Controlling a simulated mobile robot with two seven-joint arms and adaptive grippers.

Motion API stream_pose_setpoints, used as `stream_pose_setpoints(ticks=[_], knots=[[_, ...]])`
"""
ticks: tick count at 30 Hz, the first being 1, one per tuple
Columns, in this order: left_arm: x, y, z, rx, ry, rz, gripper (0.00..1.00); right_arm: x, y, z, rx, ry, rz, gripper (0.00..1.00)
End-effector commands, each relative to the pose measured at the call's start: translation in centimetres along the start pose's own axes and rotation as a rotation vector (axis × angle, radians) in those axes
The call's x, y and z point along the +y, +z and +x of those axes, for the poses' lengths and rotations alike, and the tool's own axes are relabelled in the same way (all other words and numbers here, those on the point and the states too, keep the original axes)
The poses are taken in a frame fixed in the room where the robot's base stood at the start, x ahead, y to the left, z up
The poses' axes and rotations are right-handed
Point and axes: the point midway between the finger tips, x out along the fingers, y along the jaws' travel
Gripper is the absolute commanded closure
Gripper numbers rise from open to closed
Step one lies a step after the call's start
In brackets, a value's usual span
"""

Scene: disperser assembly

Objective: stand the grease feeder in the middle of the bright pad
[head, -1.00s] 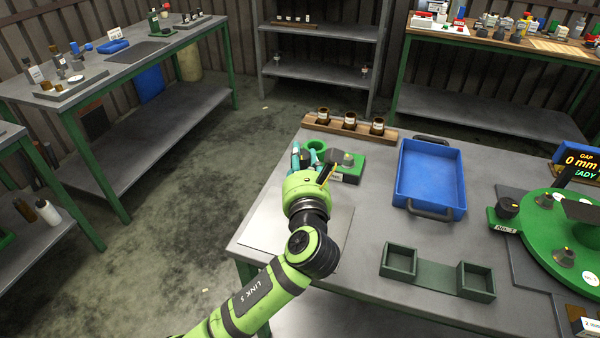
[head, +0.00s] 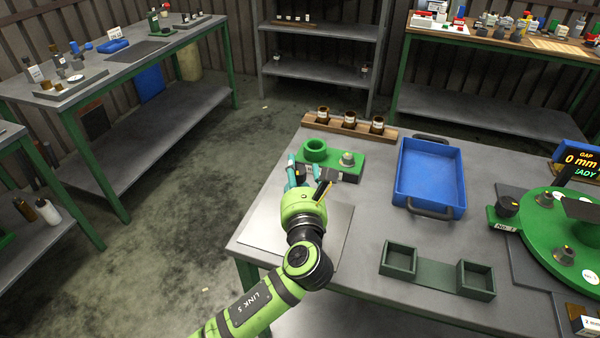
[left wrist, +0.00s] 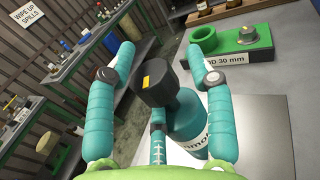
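The bright pad (head: 336,232) lies on the table's near left corner, partly hidden by my left arm. The feeder is by the pad's far edge; its base is hidden and its height unclear. My right gripper is out of view.
A blue tray (head: 430,180) and green twin-bin holder (head: 435,274) lie to the right.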

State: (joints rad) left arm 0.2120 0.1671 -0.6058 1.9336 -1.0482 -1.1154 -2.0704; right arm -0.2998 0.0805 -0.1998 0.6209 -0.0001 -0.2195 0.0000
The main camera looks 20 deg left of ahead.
Motion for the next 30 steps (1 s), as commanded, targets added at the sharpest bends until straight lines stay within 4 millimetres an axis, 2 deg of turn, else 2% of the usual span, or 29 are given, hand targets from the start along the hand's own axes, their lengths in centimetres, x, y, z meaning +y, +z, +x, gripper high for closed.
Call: stream_pose_setpoints(ticks=[8,11,24,30], knots=[[0.0,0.3,0.0,-0.001,0.0,-0.001,0.46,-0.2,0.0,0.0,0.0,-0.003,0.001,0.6],[-0.1,0.1,-1.0,0.001,-0.001,0.0,0.46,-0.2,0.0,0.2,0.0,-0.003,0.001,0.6],[-0.1,0.0,-9.8,0.002,-0.002,-0.002,0.46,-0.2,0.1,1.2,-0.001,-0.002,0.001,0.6],[0.0,0.2,-11.7,0.0,0.0,-0.001,0.46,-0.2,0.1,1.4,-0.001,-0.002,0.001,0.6]])
